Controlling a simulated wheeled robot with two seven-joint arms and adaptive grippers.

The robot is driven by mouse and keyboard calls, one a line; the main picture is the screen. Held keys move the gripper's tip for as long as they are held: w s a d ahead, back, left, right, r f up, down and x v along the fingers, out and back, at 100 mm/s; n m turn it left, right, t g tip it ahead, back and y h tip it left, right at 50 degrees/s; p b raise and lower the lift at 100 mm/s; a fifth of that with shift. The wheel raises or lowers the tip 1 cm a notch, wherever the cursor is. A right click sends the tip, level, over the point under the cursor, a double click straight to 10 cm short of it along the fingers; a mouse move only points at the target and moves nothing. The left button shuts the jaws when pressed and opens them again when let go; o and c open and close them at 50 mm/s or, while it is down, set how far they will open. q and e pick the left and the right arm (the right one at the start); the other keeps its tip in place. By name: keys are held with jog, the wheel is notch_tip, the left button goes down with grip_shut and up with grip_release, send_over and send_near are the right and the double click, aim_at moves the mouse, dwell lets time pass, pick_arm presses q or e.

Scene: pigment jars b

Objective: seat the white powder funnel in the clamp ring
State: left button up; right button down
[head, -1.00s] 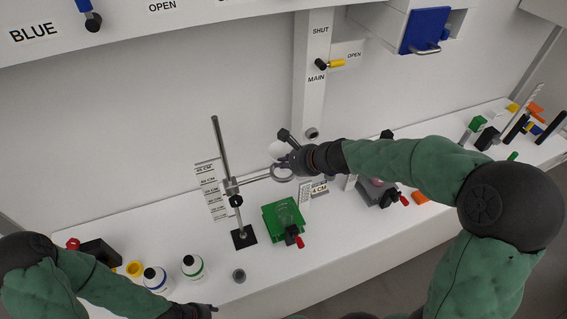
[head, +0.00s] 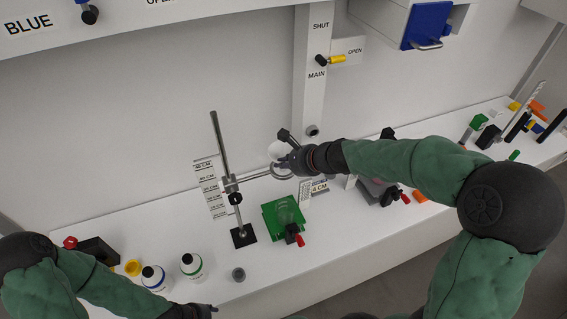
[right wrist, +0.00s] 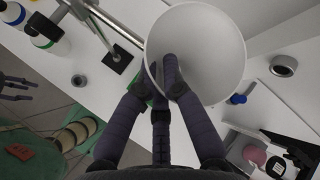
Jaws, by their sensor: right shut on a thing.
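The white powder funnel (head: 277,148) is held in my right gripper (head: 285,161), beside and partly over the clamp ring (head: 281,174). In the right wrist view the wide white cone (right wrist: 205,35) fills the upper middle, with my right fingers (right wrist: 172,75) shut on it. The ring is hidden there behind the funnel; I cannot tell whether they touch. The ring sits on a rod from an upright metal stand (head: 219,150) with a black base. My left gripper (head: 205,309) is low in the head view; its spread fingers (right wrist: 14,88) show empty in the right wrist view.
A green block (head: 272,224) with a clear vessel and red-handled part stands below the ring. White jars (head: 192,266) and a grey cup (head: 238,274) stand front left. A height scale card (head: 210,190) is behind the stand. A wall post (head: 312,100) rises behind the ring.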

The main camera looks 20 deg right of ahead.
jog(key=shift+f+b, duration=1.65)
jog(key=shift+f, duration=0.1)
jog(key=c, duration=1.3)
grip_release()
jog(key=shift+f, duration=0.15)
jog(key=shift+s, duration=0.1)
send_near(283, 177)
jog(key=r, duration=0.1)
jog(key=s+r, duration=0.1)
jog(key=r, duration=0.1)
jog(key=shift+s+d+r, duration=0.2)
jog(key=shift+d+r, duration=0.15)
jog(key=shift+d, duration=0.05)
